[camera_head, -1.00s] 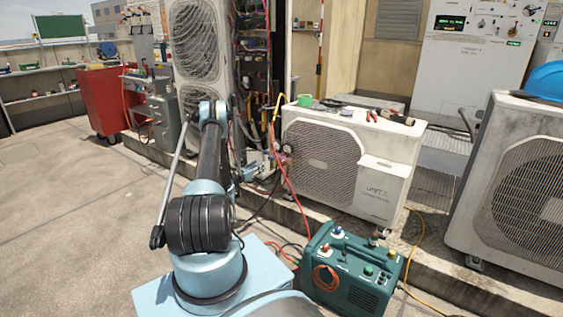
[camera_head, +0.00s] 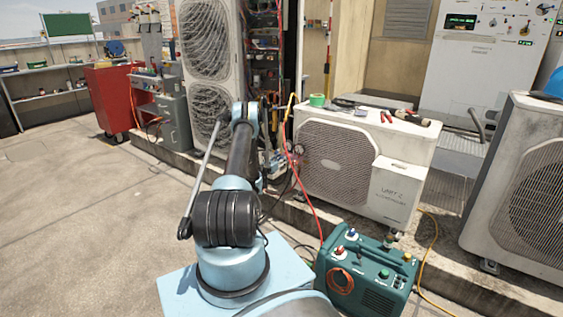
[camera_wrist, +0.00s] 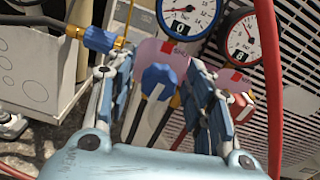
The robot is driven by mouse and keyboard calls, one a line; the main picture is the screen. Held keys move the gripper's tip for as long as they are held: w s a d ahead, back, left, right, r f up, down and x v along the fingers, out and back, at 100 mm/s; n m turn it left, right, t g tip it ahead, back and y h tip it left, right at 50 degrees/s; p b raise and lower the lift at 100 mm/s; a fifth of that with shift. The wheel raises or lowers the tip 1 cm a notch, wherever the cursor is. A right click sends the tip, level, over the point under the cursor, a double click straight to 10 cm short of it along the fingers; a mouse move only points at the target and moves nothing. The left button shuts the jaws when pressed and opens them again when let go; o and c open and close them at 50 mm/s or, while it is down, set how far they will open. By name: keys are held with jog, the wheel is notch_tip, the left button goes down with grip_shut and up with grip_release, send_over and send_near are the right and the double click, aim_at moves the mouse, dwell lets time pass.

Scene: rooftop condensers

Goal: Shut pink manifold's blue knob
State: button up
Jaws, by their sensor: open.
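The pink manifold (camera_wrist: 177,56) shows in the wrist view, with two round gauges (camera_wrist: 243,36) above it. Its blue knob (camera_wrist: 158,78) faces me near the middle of the picture. My gripper (camera_wrist: 164,98) is open, with one finger left of the blue knob and the other right of it. I cannot tell whether either finger touches it. The manifold's red knob (camera_wrist: 241,106) is just right of the right finger, partly hidden.
A red hose (camera_wrist: 268,70) runs down right of the manifold. A blue hose fitting (camera_wrist: 99,39) is at upper left. A condenser unit (camera_head: 340,158) stands behind, with tools on top. A teal machine (camera_head: 367,272) stands right of my base.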

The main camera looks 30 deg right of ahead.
jog(key=shift+w+d, duration=0.1)
jog(key=shift+d, duration=0.05)
jog(key=c, duration=1.1)
